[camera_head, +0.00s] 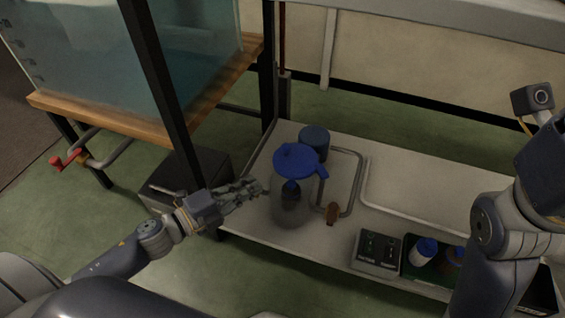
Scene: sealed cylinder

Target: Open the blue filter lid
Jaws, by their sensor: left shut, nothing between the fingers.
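The blue filter lid (297,160) sits on top of a clear cylindrical filter housing (291,206) that stands upright on the low grey bench. The lid's handle points to the right. Something dark and blue shows inside the clear housing. My left gripper (258,188) comes in from the left, just left of the housing and below the lid's height in the picture. It is shut and holds nothing; whether its tips touch the housing I cannot tell. My right arm is at the right edge, and its gripper is out of view.
A blue cylinder (315,140) stands behind the lid. A brown-orange valve handle (332,213) is right of the housing. A grey switch box (378,252) and a dark green tray (411,272) with bottles sit at the front edge. A tank (80,60) on a wooden stand is at left.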

